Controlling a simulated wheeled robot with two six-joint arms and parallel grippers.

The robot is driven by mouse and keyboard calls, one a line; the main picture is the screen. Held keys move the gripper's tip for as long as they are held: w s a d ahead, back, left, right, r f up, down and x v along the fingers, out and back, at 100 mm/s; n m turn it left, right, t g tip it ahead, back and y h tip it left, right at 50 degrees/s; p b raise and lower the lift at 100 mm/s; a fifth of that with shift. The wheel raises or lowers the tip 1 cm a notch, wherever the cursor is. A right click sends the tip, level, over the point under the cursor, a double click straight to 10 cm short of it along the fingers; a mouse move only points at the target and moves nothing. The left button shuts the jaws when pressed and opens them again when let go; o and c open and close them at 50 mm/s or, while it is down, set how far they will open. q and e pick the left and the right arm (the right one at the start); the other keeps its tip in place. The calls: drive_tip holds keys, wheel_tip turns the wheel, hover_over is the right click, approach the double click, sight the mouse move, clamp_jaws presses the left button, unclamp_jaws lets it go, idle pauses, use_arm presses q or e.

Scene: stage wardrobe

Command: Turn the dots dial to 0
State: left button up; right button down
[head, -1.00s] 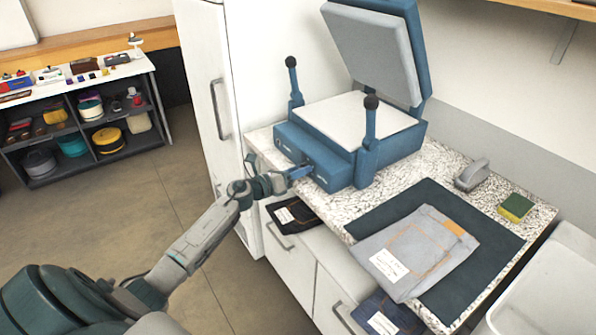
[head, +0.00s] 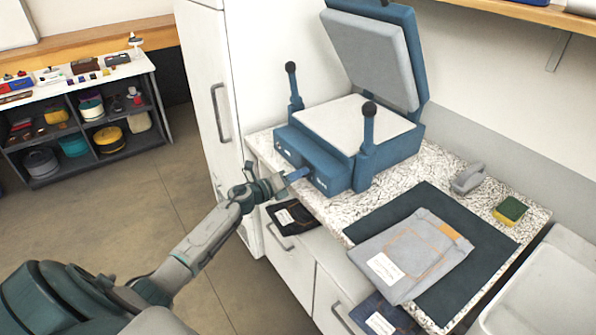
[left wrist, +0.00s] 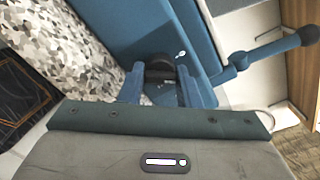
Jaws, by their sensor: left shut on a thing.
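A blue heat press (head: 345,150) stands open on the speckled counter, with two control boxes on its front. My left gripper (head: 300,174) reaches the front of these boxes from the left. In the left wrist view its two blue fingers (left wrist: 160,88) are shut on a dark round dial (left wrist: 160,66) on the blue front panel. A small white mark (left wrist: 181,53) shows on the panel beside the dial. The dial's dots and setting cannot be read. In the head view the gripper hides the dial. My right gripper is not in view.
Folded grey trousers (head: 415,258) lie on a dark mat (head: 470,285) to the right. A grey handled tool (head: 468,177) and a sponge (head: 510,210) stand behind. Two black-knobbed levers (head: 368,130) rise from the press. Open floor lies left.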

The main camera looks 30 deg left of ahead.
use_arm(q)
drive_tip(key=n+p, duration=0.3)
drive_tip(key=n, duration=0.1)
drive_tip(key=shift+r, duration=0.15)
drive_tip(key=shift+n+p, duration=0.8)
drive_tip(key=shift+n, duration=0.8)
drive_tip(key=o, duration=1)
drive_tip(key=shift+a, duration=0.1)
